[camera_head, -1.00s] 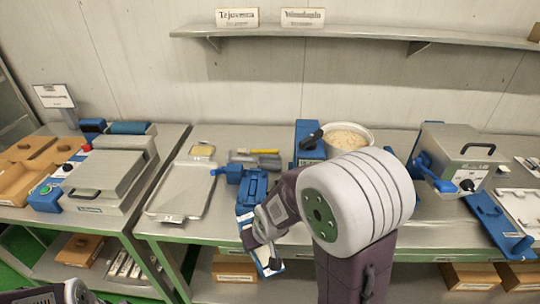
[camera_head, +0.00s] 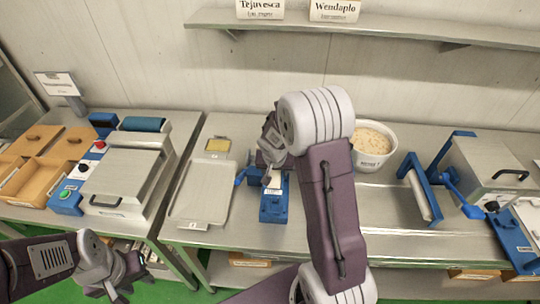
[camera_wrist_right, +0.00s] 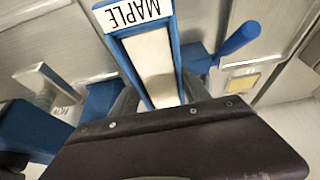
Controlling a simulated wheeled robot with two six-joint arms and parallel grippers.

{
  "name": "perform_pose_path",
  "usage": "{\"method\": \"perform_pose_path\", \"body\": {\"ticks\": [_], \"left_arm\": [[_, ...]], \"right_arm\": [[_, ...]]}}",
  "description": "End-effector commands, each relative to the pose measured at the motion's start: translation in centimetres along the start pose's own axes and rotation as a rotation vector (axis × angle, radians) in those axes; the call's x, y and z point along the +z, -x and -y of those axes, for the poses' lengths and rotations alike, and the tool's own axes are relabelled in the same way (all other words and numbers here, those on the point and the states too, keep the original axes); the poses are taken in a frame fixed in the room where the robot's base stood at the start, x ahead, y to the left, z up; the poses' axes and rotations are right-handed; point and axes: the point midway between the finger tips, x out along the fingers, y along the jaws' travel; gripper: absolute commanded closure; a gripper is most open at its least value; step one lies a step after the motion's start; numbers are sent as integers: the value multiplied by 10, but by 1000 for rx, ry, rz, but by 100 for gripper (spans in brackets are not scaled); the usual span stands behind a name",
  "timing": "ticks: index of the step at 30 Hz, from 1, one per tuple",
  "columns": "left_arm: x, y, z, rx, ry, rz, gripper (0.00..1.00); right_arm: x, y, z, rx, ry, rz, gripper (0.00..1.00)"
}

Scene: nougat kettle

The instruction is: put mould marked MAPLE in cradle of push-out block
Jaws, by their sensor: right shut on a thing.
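The mould marked MAPLE (camera_wrist_right: 150,60) is a narrow blue tray with a pale inside and a white label on one end. It fills the middle of the right wrist view. My right gripper (camera_head: 268,172) is shut on it, and in the head view my arm hides most of the mould. The blue push-out block (camera_head: 273,208) stands on the bench just in front of and below this gripper. Its blue lever (camera_head: 240,176) sticks out to the left. Whether the mould touches the block's cradle cannot be told. My left gripper (camera_head: 124,283) is open and empty at lower left.
A metal tray (camera_head: 203,192) lies left of the block. A white tub (camera_head: 374,146) of pale contents stands behind right. A blue stand (camera_head: 418,187) and grey machine (camera_head: 490,165) are farther right. The bench front between block and stand is clear.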

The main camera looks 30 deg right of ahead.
Motion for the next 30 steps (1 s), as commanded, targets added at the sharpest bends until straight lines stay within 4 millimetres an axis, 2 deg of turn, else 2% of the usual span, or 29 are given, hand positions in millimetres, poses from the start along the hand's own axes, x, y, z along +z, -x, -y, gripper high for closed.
{"method": "perform_pose_path", "body": {"ticks": [8,14,24,30], "left_arm": [[0,0,0,0,0,1,64],[2,-11,0,0,0,0,64],[6,-52,1,0,0,0,64],[8,-78,2,0,0,0,64]], "right_arm": [[-3,-2,-2,5,-14,-4,100],[2,-15,-1,5,-13,-3,100],[20,-59,-1,4,-13,-4,100],[28,-79,-1,4,-13,-4,100]]}}
